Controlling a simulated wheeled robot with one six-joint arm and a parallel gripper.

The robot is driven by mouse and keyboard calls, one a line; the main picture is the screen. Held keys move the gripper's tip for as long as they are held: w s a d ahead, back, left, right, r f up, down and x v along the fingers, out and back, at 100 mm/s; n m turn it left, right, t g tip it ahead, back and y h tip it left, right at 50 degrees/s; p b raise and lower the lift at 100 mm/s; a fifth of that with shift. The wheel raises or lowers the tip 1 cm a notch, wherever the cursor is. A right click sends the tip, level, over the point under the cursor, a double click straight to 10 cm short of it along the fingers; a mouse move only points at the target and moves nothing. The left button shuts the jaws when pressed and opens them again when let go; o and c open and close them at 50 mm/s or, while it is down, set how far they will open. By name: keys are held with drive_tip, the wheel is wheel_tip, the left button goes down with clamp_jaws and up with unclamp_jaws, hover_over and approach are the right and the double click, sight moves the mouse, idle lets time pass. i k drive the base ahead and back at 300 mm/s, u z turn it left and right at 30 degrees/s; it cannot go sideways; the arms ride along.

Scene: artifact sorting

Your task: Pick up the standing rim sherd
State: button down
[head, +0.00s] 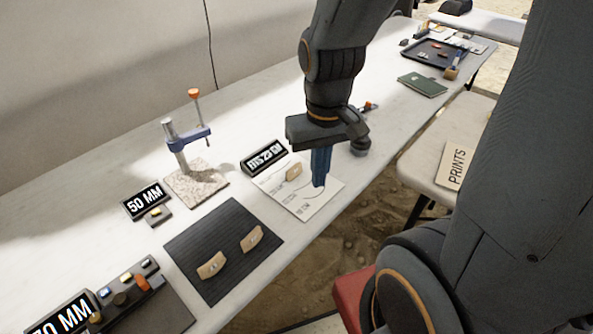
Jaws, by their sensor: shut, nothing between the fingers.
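A tan sherd (293,172) stands on edge on a white printed sheet (307,208) with a curved line drawn on it; it looks like the standing rim sherd. My gripper (318,184) points down over the same sheet, just right of this sherd. Its blue fingers are together with nothing between them. The sherd appears apart from the fingers. I cannot tell whether the fingertips touch the sheet. Two other tan sherds, one on the left (211,265) and one on the right (251,239), rest on a dark ribbed mat (205,226).
A black label block (264,157) stands behind the sheet. A clamp stand (174,147) on a speckled base is farther left. A "50 MM" sign (146,201) and small coloured pieces are at left. A green book (422,84) and dark tray (418,53) lie at the far end.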

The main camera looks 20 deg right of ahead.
sight(292, 173)
drive_tip(key=z, duration=2.2)
drive_tip(key=k, duration=0.8)
drive_tip(key=u, duration=1.3)
drive_tip(key=i, duration=0.5)
drive_tip(key=z, duration=0.05)
